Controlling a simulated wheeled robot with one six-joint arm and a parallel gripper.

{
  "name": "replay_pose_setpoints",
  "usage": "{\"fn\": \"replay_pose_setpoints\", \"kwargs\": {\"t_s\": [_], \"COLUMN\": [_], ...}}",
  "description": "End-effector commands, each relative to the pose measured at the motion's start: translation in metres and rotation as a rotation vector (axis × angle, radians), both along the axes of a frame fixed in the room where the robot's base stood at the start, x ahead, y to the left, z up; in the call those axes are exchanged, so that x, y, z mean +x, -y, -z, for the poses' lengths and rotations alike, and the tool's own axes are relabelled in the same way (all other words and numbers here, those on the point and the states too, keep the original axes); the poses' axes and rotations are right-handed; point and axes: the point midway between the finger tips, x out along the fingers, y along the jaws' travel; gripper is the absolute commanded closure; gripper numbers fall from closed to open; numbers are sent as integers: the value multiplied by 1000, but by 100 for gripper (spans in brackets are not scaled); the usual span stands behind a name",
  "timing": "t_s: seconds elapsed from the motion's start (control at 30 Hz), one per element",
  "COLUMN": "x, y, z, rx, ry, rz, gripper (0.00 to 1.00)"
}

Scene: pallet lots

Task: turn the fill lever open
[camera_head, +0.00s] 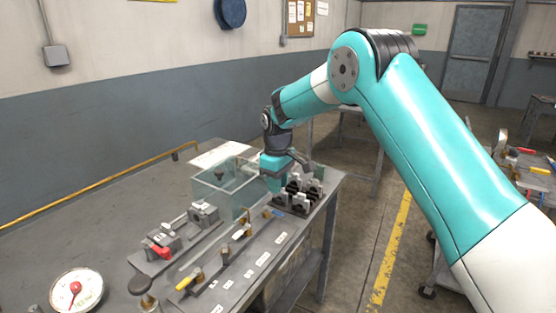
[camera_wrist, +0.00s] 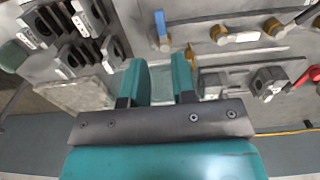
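Several small levers stand in a row along the bench, and I cannot read which one is labelled fill. One has a blue handle (camera_wrist: 160,28), and it also shows near the holder blocks in the head view (camera_head: 278,213). Brass valve bodies (camera_wrist: 219,34) sit beside it. A yellow-handled lever (camera_head: 190,279) is at the near end of the row. A red handle (camera_head: 163,252) sits on a grey block behind the row. My gripper (camera_wrist: 160,78) is open and empty, with a gap between its teal fingers. It is above the bench, near the blue-handled lever and the clear tank.
A clear tank (camera_head: 207,187) stands behind the row. Dark holder blocks (camera_head: 298,197) sit at the bench's far right end. A round gauge (camera_head: 77,290) and a black knob (camera_head: 141,285) are at the near left. A yellow pipe (camera_head: 100,187) runs along the wall.

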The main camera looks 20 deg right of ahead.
Motion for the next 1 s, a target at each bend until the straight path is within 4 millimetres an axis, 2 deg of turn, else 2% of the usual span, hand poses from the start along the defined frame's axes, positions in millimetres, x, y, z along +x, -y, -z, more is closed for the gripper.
{"fn": "replay_pose_setpoints", "kwargs": {"t_s": [0.03, 0.2, 0.4, 0.6, 1.0], "x": [1, 1, 1, 0, 0], "y": [0, 0, 0, 1, 0], "z": [-13, -53, -82, -91, -91], "rx": [1, 0, 0, 0, 1], "ry": [6, 5, 3, 0, 1], "rz": [0, 0, 0, 0, 0], "gripper": [75, 75, 75, 75, 75]}}
